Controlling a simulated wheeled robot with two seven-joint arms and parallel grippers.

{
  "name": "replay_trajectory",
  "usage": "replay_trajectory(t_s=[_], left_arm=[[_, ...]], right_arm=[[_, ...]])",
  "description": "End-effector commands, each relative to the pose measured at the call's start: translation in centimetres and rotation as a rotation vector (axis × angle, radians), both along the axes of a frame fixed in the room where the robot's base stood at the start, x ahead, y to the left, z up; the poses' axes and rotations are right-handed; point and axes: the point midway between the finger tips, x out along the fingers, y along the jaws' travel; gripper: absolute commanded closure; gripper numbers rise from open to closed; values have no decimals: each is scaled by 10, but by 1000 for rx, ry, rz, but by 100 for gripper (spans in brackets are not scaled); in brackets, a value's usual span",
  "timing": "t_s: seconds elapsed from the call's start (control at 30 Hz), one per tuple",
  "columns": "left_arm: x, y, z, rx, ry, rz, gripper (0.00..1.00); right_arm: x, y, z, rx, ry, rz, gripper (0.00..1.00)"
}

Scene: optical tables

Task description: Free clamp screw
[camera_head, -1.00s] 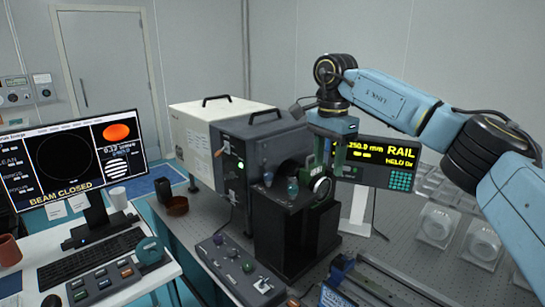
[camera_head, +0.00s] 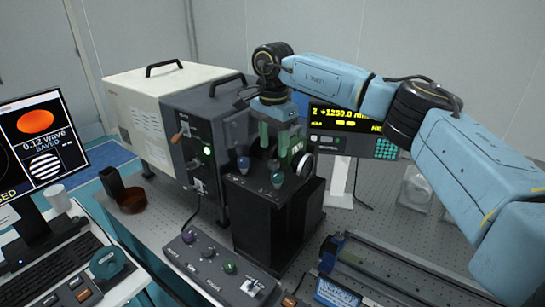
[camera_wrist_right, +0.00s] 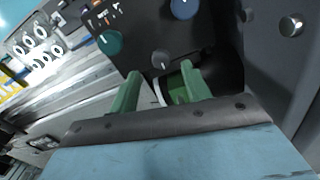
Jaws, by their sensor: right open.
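My right gripper (camera_head: 280,138) has two green fingers, open and pointing down over the top of a black mount (camera_head: 262,215). In the right wrist view the open fingers (camera_wrist_right: 160,90) reach toward the mount's dark face. A small grey knob (camera_wrist_right: 161,59) lies just past the gap between them, with no visible contact. I cannot tell which part is the clamp screw. My left gripper is out of view.
A grey and white instrument housing (camera_head: 204,118) stands behind and left of the mount. A round silver-rimmed part (camera_head: 303,166) is at its right. A control box (camera_head: 215,265) with knobs lies in front, a rail (camera_head: 385,265) front right, and a display (camera_head: 345,118) behind.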

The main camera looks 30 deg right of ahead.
Motion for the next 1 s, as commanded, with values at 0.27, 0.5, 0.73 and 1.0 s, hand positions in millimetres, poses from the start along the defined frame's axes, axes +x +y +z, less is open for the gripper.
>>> replay_trajectory(t_s=[0.27, 0.5, 0.73, 1.0], left_arm=[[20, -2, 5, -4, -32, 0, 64], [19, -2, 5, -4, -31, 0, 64], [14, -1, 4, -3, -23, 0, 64], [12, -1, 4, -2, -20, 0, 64]], right_arm=[[0, 0, -41, -1, 1, -1, 52], [0, 0, -49, 0, 0, -1, 52], [0, 0, -49, -1, -1, -1, 60], [0, 0, -49, -1, 0, 0, 96]])
